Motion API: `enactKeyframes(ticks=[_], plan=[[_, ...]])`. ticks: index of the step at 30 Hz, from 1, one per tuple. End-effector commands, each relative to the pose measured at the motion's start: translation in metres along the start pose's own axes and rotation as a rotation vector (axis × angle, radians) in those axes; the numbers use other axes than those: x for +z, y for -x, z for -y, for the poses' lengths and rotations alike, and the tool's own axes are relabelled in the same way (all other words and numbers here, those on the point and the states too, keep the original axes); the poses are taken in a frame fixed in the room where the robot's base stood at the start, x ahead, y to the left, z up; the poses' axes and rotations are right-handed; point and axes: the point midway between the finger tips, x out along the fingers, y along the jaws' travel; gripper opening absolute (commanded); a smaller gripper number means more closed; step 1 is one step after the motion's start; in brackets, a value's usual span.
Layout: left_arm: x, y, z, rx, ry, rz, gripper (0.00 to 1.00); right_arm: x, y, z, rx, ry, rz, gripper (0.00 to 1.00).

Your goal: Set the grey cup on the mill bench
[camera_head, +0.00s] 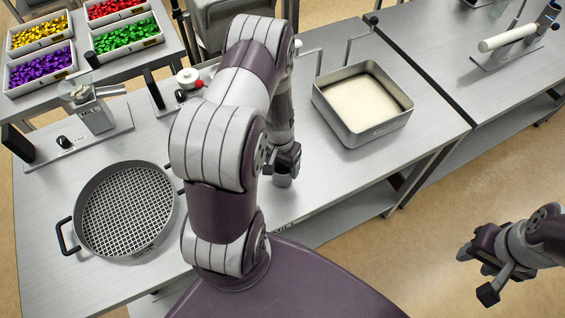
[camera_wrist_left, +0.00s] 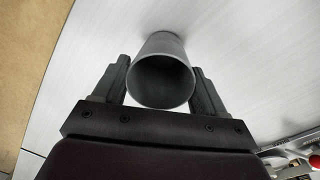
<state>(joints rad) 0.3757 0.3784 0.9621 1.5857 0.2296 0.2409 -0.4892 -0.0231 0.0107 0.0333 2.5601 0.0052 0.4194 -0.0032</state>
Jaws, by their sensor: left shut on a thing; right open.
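The grey cup (camera_wrist_left: 161,75) sits between the two fingers of my left gripper (camera_wrist_left: 161,85) in the left wrist view, its open mouth facing the camera. In the head view the cup (camera_head: 283,181) shows as a small grey cylinder below my left gripper (camera_head: 284,160), over the front part of the steel bench (camera_head: 330,190). The left gripper is shut on the cup. I cannot tell whether the cup's base touches the bench top. My left arm hides part of the bench. My right gripper (camera_head: 478,275) is open and empty, off the bench at the lower right.
A round sieve (camera_head: 125,210) and a mill (camera_head: 95,110) stand on the left of the bench. A device with a red knob (camera_head: 190,80) is behind my arm. A tray of pale material (camera_head: 362,100) stands at right. Bins of coloured pieces (camera_head: 42,68) are behind.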

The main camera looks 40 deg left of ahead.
Motion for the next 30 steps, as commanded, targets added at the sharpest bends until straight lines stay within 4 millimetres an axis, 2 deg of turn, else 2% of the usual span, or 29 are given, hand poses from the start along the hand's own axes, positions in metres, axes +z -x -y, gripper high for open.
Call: enactKeyframes(ticks=[4,5,6,7,14,17,19,30], plan=[[0.0,-0.005,0.0,0.0,0.0,0.0,0.41,0.001,-0.005,0.0,0.0,0.0,0.0,0.43],[0.0,-0.003,0.0,0.0,0.0,0.0,0.81,0.0,-0.003,0.0,0.0,0.0,0.0,0.43],[0.0,-0.003,0.0,0.0,0.0,0.0,0.94,0.0,-0.003,0.0,0.0,0.0,0.0,0.43],[0.0,-0.003,0.0,0.0,0.0,0.0,0.98,0.0,-0.003,0.0,0.0,0.0,0.0,0.43],[0.0,-0.002,0.0,0.0,0.0,0.0,0.98,0.0,-0.003,0.0,0.0,0.0,0.0,0.43],[0.0,0.004,0.0,0.0,0.0,-0.001,0.98,0.0,0.002,0.0,0.0,0.0,0.0,0.43],[-0.002,0.01,0.0,-0.001,-0.001,-0.004,0.98,0.0,-0.003,0.0,0.0,0.0,0.0,0.43],[-0.001,0.096,0.0,-0.001,0.0,-0.005,0.98,0.003,-0.023,0.0,0.0,0.0,0.0,0.43]])
